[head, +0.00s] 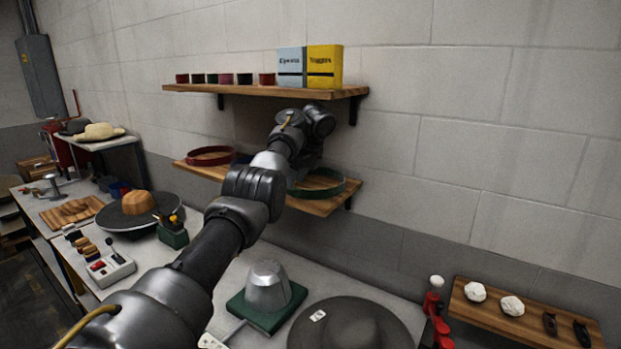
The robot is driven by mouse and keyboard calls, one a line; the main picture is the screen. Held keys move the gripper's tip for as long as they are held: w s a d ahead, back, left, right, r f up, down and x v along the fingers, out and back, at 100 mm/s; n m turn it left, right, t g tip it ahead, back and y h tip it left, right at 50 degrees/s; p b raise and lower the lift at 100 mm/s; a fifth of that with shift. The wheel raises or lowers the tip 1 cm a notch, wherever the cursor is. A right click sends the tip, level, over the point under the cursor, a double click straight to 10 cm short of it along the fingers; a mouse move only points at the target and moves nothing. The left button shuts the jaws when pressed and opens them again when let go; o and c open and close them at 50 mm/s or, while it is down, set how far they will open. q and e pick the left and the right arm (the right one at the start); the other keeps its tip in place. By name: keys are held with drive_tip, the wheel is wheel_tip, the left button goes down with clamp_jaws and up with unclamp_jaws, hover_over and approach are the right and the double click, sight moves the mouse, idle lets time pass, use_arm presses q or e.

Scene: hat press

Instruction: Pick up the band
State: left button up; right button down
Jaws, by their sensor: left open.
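Round bands lie on the lower wooden shelf (312,206). A red band (210,156) lies at its left end, and a green band (330,189) lies toward its right end. My left arm reaches up from the bottom left, with its left gripper (308,155) at the shelf, just above and behind the green band's left part. The gripper is open; its fingertips are mostly hidden by my own wrist. I cannot tell whether it touches a band. My arm hides the middle of the shelf. My right gripper is out of view.
The upper shelf (208,88) overhangs close above, holding several small tins, a blue box (291,68) and a yellow box (325,67). Below are a metal hat block (267,285), a dark wide-brimmed hat (350,325) and a control box (108,268). The wall is close behind.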

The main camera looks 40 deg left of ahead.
use_arm(q)
drive_tip(key=shift+x, duration=0.8)
drive_tip(key=shift+a+f, duration=0.1)
drive_tip(key=shift+f, duration=0.4)
drive_tip(key=shift+d, duration=0.2)
drive_tip(key=shift+a, duration=0.15)
drive_tip(key=c, duration=0.6)
clamp_jaws()
drive_tip(key=shift+r, duration=0.1)
